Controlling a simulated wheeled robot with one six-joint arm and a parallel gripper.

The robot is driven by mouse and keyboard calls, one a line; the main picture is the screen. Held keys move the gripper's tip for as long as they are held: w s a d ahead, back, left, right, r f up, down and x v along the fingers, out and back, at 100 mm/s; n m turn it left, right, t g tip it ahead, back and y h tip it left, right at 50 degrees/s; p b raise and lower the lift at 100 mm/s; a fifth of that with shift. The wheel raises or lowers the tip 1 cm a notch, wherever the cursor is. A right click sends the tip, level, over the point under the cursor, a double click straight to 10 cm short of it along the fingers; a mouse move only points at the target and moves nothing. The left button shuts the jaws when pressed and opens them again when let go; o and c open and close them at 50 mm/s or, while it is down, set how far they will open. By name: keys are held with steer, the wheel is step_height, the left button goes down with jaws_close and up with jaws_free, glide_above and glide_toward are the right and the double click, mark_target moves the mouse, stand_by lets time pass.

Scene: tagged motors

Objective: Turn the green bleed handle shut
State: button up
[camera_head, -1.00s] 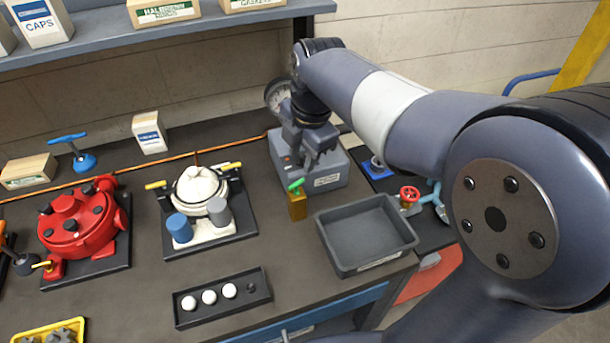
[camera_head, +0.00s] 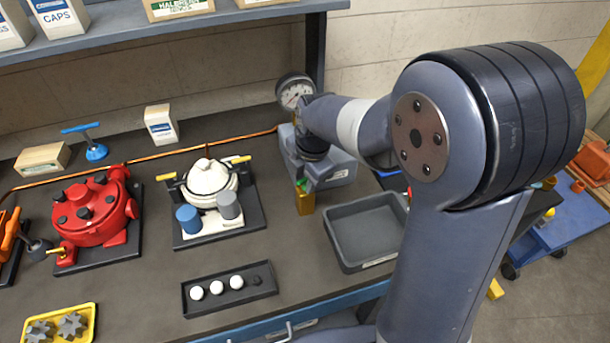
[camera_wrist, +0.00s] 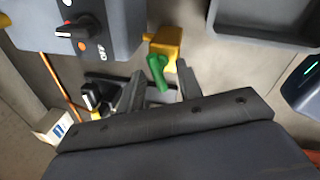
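The green bleed handle (camera_head: 301,184) sits on top of a brass-coloured valve block (camera_head: 305,204) at the front of the grey gauge unit. In the wrist view the green handle (camera_wrist: 158,72) points from the yellow block (camera_wrist: 168,42) toward my gripper. My gripper (camera_wrist: 160,84) is open, one finger on each side of the handle's free end. A gap shows between each finger and the handle; I cannot tell how deep the handle sits between them. In the head view my wrist hides most of the fingers.
The grey gauge unit (camera_head: 334,174) with a round dial (camera_head: 295,91) stands behind the block. In the wrist view its black knob (camera_wrist: 75,31) is beside an OFF label. A grey tray (camera_head: 345,240) lies right of the block. A white-topped pump (camera_head: 208,180) stands to the left.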

steer(key=shift+c, duration=0.3)
jaws_close()
steer(key=shift+a+m+h+b, duration=0.1)
steer(key=shift+m+h+b, duration=0.35)
steer(key=shift+m, duration=1.55)
steer(key=shift+o, duration=0.3)
jaws_free()
